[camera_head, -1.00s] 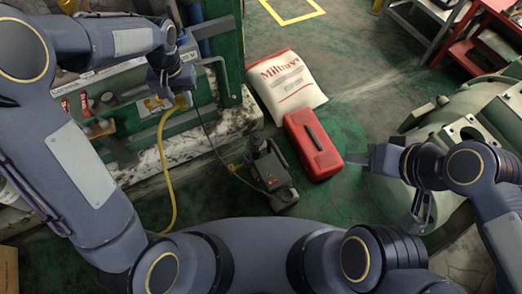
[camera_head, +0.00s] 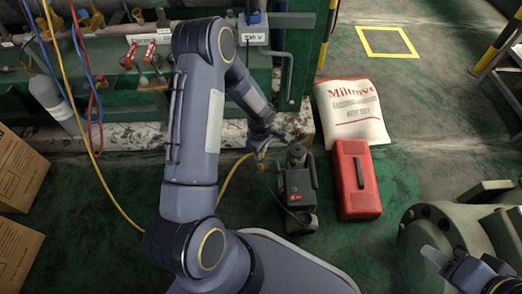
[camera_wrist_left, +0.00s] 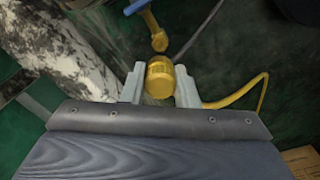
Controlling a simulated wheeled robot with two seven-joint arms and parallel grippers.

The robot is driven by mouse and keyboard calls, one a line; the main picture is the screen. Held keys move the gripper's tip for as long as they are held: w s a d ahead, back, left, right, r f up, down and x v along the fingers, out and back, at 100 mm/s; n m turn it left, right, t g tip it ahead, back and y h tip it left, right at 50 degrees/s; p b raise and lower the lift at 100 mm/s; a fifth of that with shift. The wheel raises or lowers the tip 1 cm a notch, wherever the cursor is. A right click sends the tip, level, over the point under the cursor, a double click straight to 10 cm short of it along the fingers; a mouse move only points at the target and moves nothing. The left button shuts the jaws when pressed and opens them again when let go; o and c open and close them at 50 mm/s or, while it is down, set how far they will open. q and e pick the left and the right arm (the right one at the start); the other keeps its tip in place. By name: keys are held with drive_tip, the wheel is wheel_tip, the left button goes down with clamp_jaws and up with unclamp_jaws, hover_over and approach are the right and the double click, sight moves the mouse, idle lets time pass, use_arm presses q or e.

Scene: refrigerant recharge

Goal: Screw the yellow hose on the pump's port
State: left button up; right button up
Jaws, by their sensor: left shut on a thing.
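My left gripper (camera_head: 260,152) is low beside the pump (camera_head: 298,190), on its left. In the left wrist view the gripper (camera_wrist_left: 159,88) is shut on the yellow hose's round end fitting (camera_wrist_left: 159,72). The yellow hose (camera_wrist_left: 240,99) trails to the right there, and in the head view it (camera_head: 234,172) curves down behind my arm. A yellow fitting with a blue lever (camera_wrist_left: 137,6) lies just beyond the held end, apart from it; I cannot tell whether it is the pump's port. My right gripper (camera_head: 437,257) is at the lower right, its jaw opening unclear.
A red case (camera_head: 357,180) stands right of the pump, with a white sack (camera_head: 352,110) behind it. Green machinery (camera_head: 440,232) is at the right. The wall panel with red-handled valves (camera_head: 140,50) is behind. Cardboard boxes (camera_head: 18,175) are at the left.

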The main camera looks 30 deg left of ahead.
sight(261, 165)
use_arm(q)
wheel_tip(261, 165, down, 6)
drive_tip(key=b, duration=0.3)
drive_tip(key=shift+r, duration=0.2)
drive_tip(key=shift+b, duration=0.55)
idle(0.9)
drive_tip(key=shift+f, duration=1)
idle(0.7)
drive_tip(key=m, duration=0.3)
drive_tip(key=shift+m, duration=0.3)
